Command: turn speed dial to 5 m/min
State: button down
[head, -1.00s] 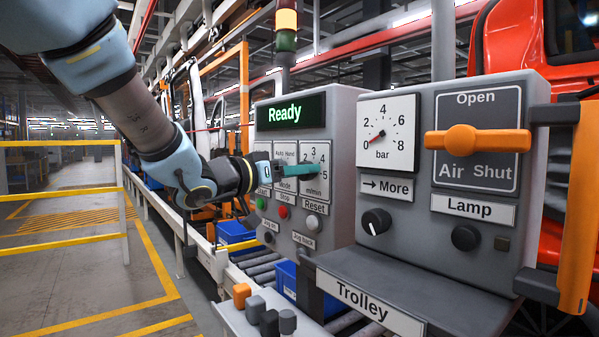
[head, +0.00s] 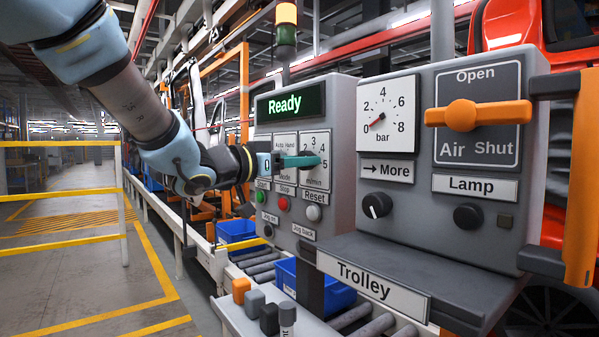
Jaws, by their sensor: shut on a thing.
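The speed dial's plate (head: 317,179), marked m/min, is on the grey control box under the lit "Ready" display (head: 290,106). Numerals 2 to 5 show around its scale. My gripper (head: 301,161) reaches in from the left, its teal fingers lying across the middle of the plate. It is shut on the speed dial, whose knob is mostly hidden behind the fingers. The dial's pointer cannot be made out, so I cannot tell its reading. The Auto/Hand mode plate (head: 284,143) is partly covered by my gripper.
Start (head: 261,197), Stop (head: 283,204) and Reset (head: 314,213) buttons sit just below. The nearer box, right, carries a bar gauge (head: 388,115), an orange air handle (head: 478,114) and two dark knobs. A Trolley shelf (head: 400,262) juts out in front.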

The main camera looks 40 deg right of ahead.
jog(key=shift+f+m+h+b, duration=0.1)
jog(key=shift+m+h+b, duration=0.05)
jog(key=shift+m+b, duration=1.75)
jog(key=shift+f+m+h+b, duration=0.1)
jog(key=shift+m+h+b, duration=0.05)
jog(key=shift+m+b, duration=1.75)
jog(key=shift+r, duration=0.1)
jog(key=shift+c, duration=1.5)
grip_release()
jog(key=a+b, duration=0.2)
jog(key=a, duration=0.8)
jog(key=shift+a+f, duration=0.35)
jog(key=shift+a, duration=0.05)
